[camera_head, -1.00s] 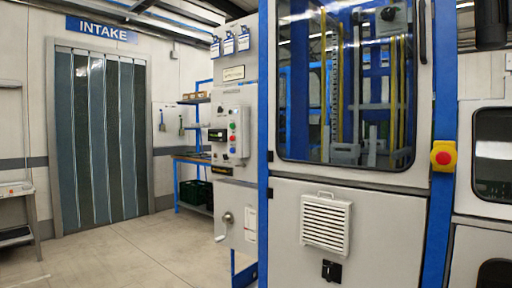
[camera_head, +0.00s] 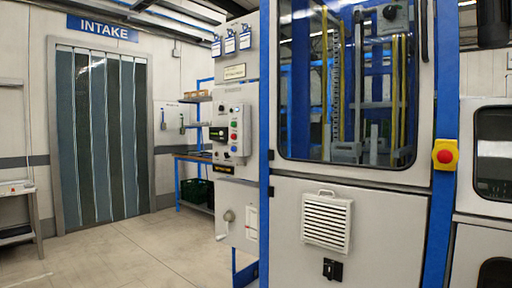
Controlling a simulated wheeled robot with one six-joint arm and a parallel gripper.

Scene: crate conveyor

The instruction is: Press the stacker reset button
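A grey control box (camera_head: 239,131) with a column of small coloured buttons sits on the narrow panel left of the big blue-framed machine (camera_head: 265,190). A red button (camera_head: 234,124) and a green button (camera_head: 233,137) show on it, with another control below. Labels are too small to read, so I cannot tell which one is the stacker reset button. A red emergency-stop knob on a yellow base (camera_head: 445,154) is on the blue post at right. My gripper is not in view.
A strip curtain doorway (camera_head: 100,135) under the INTAKE sign (camera_head: 102,28) is at left. A shelf with a bench (camera_head: 195,158) and a dark green crate (camera_head: 197,192) stands behind the panel. The floor (camera_head: 125,252) at left is clear. A vent (camera_head: 326,221) sits on the machine's lower door.

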